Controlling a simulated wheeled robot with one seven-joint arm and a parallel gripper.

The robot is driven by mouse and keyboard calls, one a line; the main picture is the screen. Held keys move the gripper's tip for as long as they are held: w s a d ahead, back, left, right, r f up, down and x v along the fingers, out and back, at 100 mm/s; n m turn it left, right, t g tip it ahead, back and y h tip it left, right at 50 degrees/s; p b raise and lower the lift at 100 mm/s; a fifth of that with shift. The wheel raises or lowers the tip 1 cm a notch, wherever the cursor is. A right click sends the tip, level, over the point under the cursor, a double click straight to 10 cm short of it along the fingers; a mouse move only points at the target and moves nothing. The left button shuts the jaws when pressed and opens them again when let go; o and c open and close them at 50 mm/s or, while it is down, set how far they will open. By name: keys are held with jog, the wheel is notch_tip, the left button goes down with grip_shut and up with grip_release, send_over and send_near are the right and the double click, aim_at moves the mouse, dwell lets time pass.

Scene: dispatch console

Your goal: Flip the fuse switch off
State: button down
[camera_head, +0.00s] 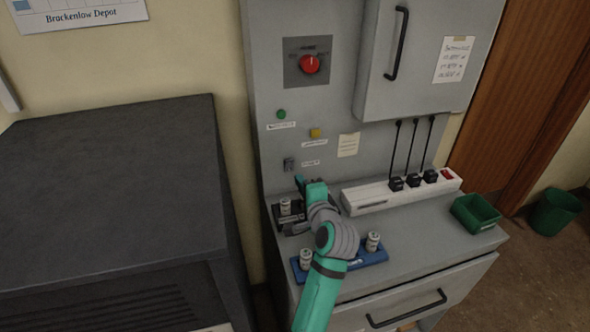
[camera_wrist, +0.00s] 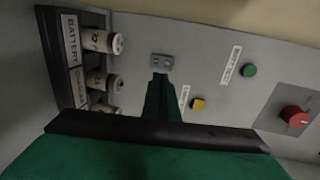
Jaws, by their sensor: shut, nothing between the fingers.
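A small grey switch plate (camera_head: 289,163) is on the upright panel of the grey console, beside a small label and below the yellow button. I take it to be the fuse switch; its lever position is too small to tell. In the wrist view the plate (camera_wrist: 161,61) is just beyond the tip of my green finger. My gripper (camera_head: 300,184) is shut and empty, just below the plate, pointing toward the panel. Whether the fingertip touches the plate cannot be told. A red rotary knob (camera_head: 310,64) is higher on the panel.
A green button (camera_head: 281,114) and yellow button (camera_head: 315,133) are nearby. A dark battery holder (camera_wrist: 50,60) with white cells is beside my gripper. A blue tray (camera_head: 375,257) with cells lies near my wrist. A white power strip (camera_head: 375,200) and green bin (camera_head: 475,213) stand to the right.

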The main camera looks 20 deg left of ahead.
jog(key=x, duration=0.2)
jog(key=r+x, duration=0.1)
jog(key=x, duration=0.4)
jog(key=shift+w+r, duration=0.1)
jog(key=shift+r, duration=0.05)
jog(key=shift+d, duration=0.25)
jog(key=shift+a, duration=0.6)
jog(key=shift+d, duration=0.3)
jog(key=shift+s+d, duration=0.3)
jog(key=shift+d, duration=0.05)
send_near(292, 163)
jog(key=s+d+r, duration=0.3)
jog(key=s+d, duration=0.1)
jog(key=s, duration=0.1)
jog(key=shift+s+r, duration=0.2)
